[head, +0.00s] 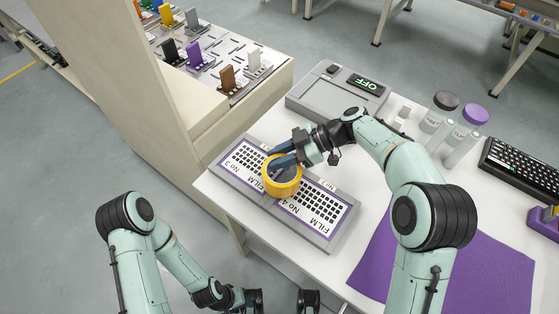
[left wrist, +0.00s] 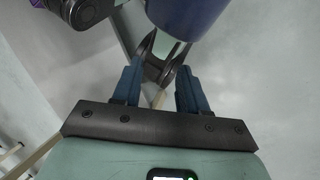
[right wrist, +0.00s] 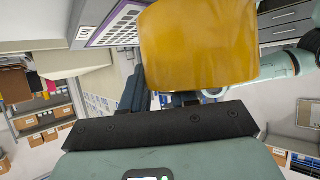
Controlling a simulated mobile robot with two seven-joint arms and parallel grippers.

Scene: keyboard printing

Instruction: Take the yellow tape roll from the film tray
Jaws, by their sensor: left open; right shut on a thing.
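The yellow tape roll (head: 270,185) is over the middle of the grey film tray (head: 262,207), between the purple-edged sheets marked No 3 (head: 243,163) and No 4 (head: 318,205). My right gripper (head: 284,154) is shut on the roll's wall, at its far side. In the right wrist view the roll (right wrist: 200,42) fills the upper middle and hides part of the fingers. I cannot tell whether the roll touches the tray. My left gripper (head: 281,300) is open and empty at the bottom edge, off the table; its fingers (left wrist: 158,85) show apart in the left wrist view.
A grey device with a green OFF display (head: 364,85) stands behind the tray. A beige shelf (head: 235,115) with coloured pieces stands at the left.

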